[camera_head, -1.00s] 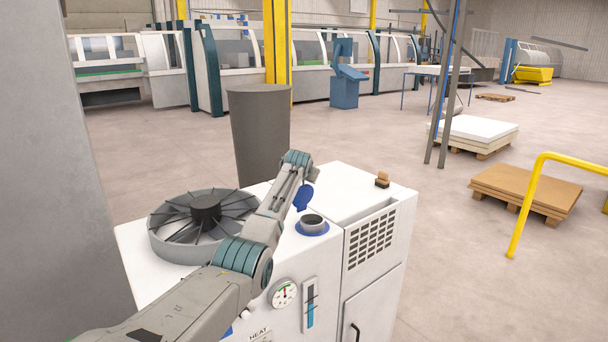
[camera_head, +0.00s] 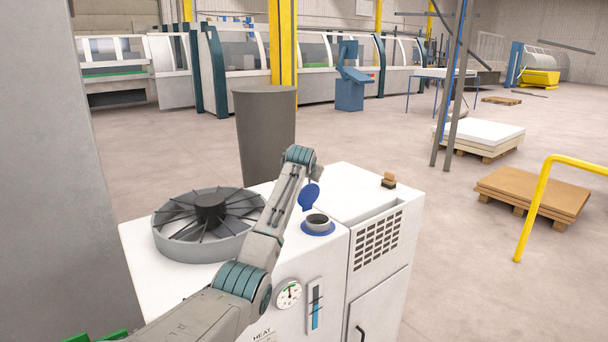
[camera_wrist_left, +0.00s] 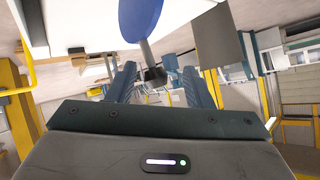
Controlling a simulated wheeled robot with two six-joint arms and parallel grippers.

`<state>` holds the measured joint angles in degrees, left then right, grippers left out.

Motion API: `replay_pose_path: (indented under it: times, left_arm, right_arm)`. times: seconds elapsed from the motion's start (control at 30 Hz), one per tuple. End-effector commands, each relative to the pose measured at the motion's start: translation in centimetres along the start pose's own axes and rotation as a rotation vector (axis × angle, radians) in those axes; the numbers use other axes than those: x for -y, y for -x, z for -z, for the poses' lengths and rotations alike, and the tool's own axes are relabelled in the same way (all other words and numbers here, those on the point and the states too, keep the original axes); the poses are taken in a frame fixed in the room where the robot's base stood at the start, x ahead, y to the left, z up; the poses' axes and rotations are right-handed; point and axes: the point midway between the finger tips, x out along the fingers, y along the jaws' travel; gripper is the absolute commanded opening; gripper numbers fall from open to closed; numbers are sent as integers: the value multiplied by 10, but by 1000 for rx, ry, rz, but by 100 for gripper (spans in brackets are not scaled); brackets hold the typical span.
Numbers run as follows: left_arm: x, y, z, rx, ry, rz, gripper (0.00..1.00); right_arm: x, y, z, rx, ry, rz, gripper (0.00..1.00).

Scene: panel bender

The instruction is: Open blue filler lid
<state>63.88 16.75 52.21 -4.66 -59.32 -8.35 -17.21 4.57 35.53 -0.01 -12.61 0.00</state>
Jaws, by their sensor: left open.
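The blue filler lid (camera_head: 309,196) stands raised, tilted up at the back of the dark round filler neck (camera_head: 318,222), whose mouth is uncovered. A blue ring surrounds the neck on top of the white machine (camera_head: 333,205). My left arm reaches over the machine from the left, with its wrist just left of and above the lid. The left gripper's fingers are hidden in the head view. In the left wrist view my left gripper (camera_wrist_left: 160,72) is open. The blue lid (camera_wrist_left: 140,15) and its grey stem show beyond and between the fingers. My right gripper is out of view.
A round fan (camera_head: 209,218) sits on the machine left of my forearm. A grey bin (camera_head: 265,135) stands behind. A yellow rail (camera_head: 540,205) and pallets are at right; much floor is clear.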

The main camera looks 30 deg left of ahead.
Motion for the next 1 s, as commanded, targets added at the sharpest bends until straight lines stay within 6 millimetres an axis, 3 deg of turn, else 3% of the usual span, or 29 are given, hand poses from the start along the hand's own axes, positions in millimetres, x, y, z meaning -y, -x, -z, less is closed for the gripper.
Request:
replay_pose_path:
  times: [0.4,1.0]
  left_arm:
    - [1,51,-4,3,0,0,46]
    - [1,58,-4,5,0,0,46]
  right_arm:
    - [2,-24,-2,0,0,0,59]
    - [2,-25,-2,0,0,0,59]
